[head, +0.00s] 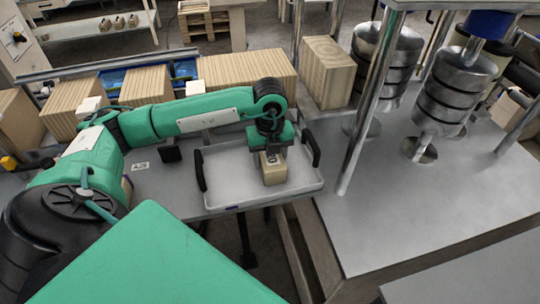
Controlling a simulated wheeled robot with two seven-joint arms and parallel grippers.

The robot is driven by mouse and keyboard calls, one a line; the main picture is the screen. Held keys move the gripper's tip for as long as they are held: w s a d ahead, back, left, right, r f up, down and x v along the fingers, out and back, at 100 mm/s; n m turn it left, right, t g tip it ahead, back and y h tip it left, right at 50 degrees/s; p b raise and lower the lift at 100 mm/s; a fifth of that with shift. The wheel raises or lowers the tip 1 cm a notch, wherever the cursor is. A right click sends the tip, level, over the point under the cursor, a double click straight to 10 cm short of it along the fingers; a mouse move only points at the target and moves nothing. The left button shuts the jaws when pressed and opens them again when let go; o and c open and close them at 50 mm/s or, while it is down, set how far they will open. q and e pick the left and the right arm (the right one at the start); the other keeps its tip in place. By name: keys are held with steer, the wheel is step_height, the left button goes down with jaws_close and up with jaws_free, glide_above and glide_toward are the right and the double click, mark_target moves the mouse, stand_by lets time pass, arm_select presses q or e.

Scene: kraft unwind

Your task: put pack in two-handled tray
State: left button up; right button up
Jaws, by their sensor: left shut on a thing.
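The two-handled tray (228,187) is a shallow light grey tray with a black handle at its left side and another at its right side. It lies on the grey table. The pack (273,175) is a small tan block with a dark mark on it. My left gripper (271,155) points down at the right half of the tray and is shut on the top of the pack. The pack is over or in the tray; I cannot tell whether it touches the tray floor. The fingertips are partly hidden. My right gripper is not in view.
Wooden-looking stacks (245,70) line the back of the table, and another tall block (327,72) stands at the back right. A metal post (368,105) and stacked steel rollers (450,90) stand right of the tray. A gap separates the two tables.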

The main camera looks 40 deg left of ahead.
arm_select(q)
steer(key=shift+f, duration=0.15)
steer(key=o, duration=1.1)
steer(key=shift+r, duration=0.2)
steer(key=shift+r+b, duration=0.2)
steer(key=shift+b, duration=0.1)
step_height(320, 180, up, 10)
steer(key=b, duration=0.3)
steer(key=shift+r+b, duration=0.1)
steer(key=shift+b, duration=0.25)
steer(key=shift+r, duration=0.7)
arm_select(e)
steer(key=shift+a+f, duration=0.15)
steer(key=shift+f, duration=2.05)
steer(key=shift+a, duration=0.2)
